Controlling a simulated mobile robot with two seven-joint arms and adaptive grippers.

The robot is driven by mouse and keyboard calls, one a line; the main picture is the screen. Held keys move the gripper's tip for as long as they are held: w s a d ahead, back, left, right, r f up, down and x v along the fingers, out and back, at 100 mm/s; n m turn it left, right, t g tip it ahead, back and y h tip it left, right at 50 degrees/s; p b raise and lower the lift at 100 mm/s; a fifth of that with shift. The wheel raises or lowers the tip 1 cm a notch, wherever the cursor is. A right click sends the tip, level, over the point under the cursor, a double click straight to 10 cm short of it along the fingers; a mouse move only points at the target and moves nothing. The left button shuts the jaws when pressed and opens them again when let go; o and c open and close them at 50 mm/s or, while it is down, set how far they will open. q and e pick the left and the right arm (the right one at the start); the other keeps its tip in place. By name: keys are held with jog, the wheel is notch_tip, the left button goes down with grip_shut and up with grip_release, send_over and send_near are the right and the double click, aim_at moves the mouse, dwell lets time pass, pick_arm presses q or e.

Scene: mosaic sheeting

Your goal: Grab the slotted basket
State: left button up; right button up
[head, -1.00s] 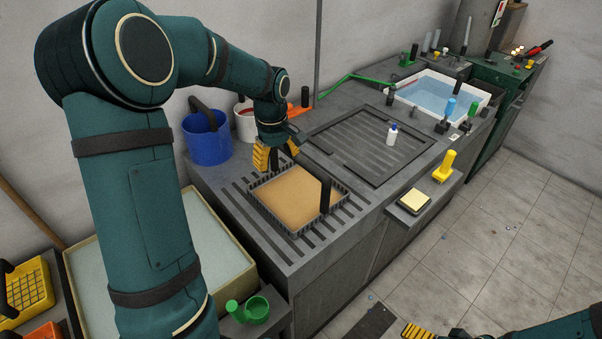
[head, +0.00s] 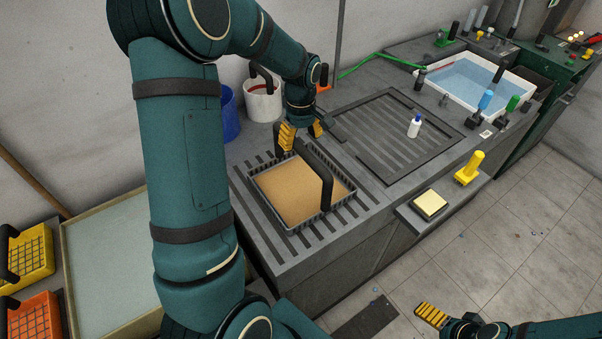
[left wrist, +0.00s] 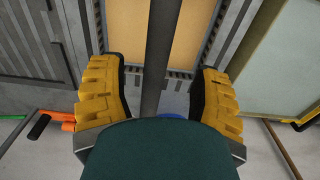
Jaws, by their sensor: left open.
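The slotted basket (head: 340,204) is a grey rectangular tray with slotted walls and a tan filling. It sits on the slotted grey counter. Its black arched handle (head: 321,170) rises over it. My left gripper (head: 302,134) is open above the basket's far edge, by the far end of the handle. In the left wrist view, the dark handle bar (left wrist: 161,55) runs between the two spread yellow fingers, with space on both sides. The basket's slotted rim (left wrist: 211,48) shows beyond them. My right gripper (head: 432,315) is low at the right, over the floor, away from the basket.
A blue bucket (head: 230,118) and white bucket (head: 263,103) stand behind the basket. A white bottle (head: 414,128) stands on the ribbed drainboard (head: 370,140) at right. My left arm hides part of the left side.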

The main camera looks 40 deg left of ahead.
aim_at(300, 145)
pick_arm(q)
jog(key=shift+w+a+f, duration=0.15)
jog(key=shift+f, duration=1.45)
jog(key=shift+w+a+f, duration=0.1)
jog(key=shift+f, duration=1.45)
